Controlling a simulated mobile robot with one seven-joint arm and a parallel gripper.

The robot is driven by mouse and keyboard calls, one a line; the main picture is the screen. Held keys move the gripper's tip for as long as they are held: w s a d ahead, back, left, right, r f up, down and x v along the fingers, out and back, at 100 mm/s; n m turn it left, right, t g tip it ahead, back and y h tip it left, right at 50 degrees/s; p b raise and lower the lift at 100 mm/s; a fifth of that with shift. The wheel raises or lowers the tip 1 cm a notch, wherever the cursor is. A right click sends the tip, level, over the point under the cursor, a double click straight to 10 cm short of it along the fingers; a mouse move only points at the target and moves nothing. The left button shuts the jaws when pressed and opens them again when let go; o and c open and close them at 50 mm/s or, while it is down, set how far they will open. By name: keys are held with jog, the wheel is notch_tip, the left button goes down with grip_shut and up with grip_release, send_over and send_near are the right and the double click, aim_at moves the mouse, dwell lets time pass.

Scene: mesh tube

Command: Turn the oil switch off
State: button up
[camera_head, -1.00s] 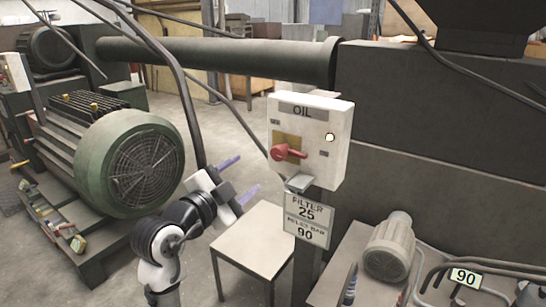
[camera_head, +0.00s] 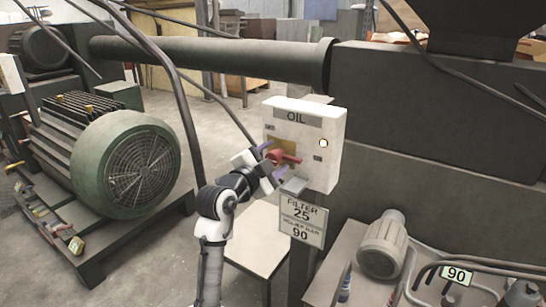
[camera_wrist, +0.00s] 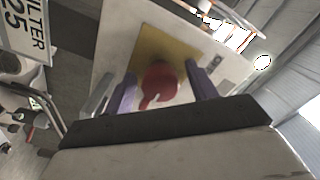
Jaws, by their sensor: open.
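The oil switch box (camera_head: 322,170) is a white box with an "OIL" label, mounted on a post right of the middle in the head view. Its red knob (camera_head: 287,158) has a handle pointing right and sits on a yellow plate. The knob also shows in the wrist view (camera_wrist: 158,82), with its narrow handle toward the lower left. A lit pale lamp (camera_head: 323,143) is on the box's right side. My gripper (camera_head: 267,163) is open at the front of the box. In the wrist view its purple fingers (camera_wrist: 163,92) lie on either side of the knob; contact cannot be told.
A "FILTER 25" sign (camera_head: 303,218) hangs just below the box. A small white table (camera_head: 255,240) stands below my gripper. A big green motor (camera_head: 130,165) is at the left, and a dark pipe (camera_head: 210,60) runs behind.

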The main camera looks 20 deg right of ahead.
jog(key=c, duration=1)
jog(key=shift+n, duration=0.3)
jog(key=n+p, duration=0.1)
jog(key=n, duration=0.2)
jog(key=shift+n, duration=0.3)
jog(key=n+p, duration=0.2)
jog(key=n, duration=0.2)
jog(key=shift+r+n, duration=0.1)
jog(key=shift+n, duration=0.3)
jog(key=n+p, duration=0.2)
jog(key=n, duration=0.2)
jog(key=shift+p, duration=0.35)
jog(key=n+p, duration=0.2)
jog(key=n, duration=0.2)
jog(key=shift+n+p, duration=0.3)
jog(key=shift+p, duration=0.1)
